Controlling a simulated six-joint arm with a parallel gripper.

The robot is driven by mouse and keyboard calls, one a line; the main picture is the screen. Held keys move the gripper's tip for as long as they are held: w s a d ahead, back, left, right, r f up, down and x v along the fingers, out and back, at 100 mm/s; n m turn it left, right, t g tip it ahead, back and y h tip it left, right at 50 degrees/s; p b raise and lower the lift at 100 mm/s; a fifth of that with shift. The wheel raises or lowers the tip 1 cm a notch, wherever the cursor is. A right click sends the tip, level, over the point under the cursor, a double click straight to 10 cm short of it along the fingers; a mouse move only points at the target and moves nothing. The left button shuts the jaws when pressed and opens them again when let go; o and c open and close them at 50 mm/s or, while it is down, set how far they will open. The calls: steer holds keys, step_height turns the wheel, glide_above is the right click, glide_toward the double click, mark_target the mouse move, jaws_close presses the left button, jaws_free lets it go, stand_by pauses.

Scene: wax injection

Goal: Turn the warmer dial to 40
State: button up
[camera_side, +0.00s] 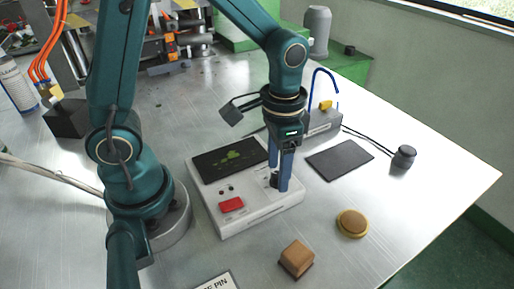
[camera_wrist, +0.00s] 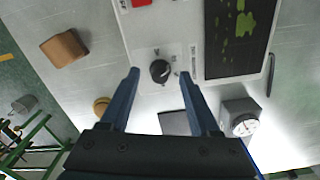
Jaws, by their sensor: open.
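The warmer (camera_side: 252,205) is a white box with a dark panel on top, a red switch (camera_side: 231,204) and a black dial. The dial (camera_wrist: 160,71) shows in the wrist view as a dark round knob with small printed marks around it, too small to read. My gripper (camera_side: 280,186) is down over the dial's corner of the warmer in the side view, its blue fingers partly hiding the dial. In the wrist view the fingers (camera_wrist: 158,72) are apart, one on each side of the dial, with visible gaps. I cannot tell the dial's setting.
A wooden block (camera_side: 297,257) and a round gold-rimmed pad (camera_side: 352,223) lie in front of the warmer. A dark flat mat (camera_side: 340,159) and a grey box with a blue hooked tube (camera_side: 322,121) stand to the right. Bare table lies around the mat.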

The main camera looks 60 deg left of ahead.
mark_target(267, 182)
steer(key=shift+r, duration=2.35)
steer(key=s+a+r+n+t, duration=0.2)
steer(key=s+r+n+t, duration=0.1)
steer(key=s+r+t, duration=0.2)
steer(key=shift+s+a+r+t, duration=0.25)
steer(key=shift+s+r+t, duration=0.05)
steer(key=shift+s, duration=0.95)
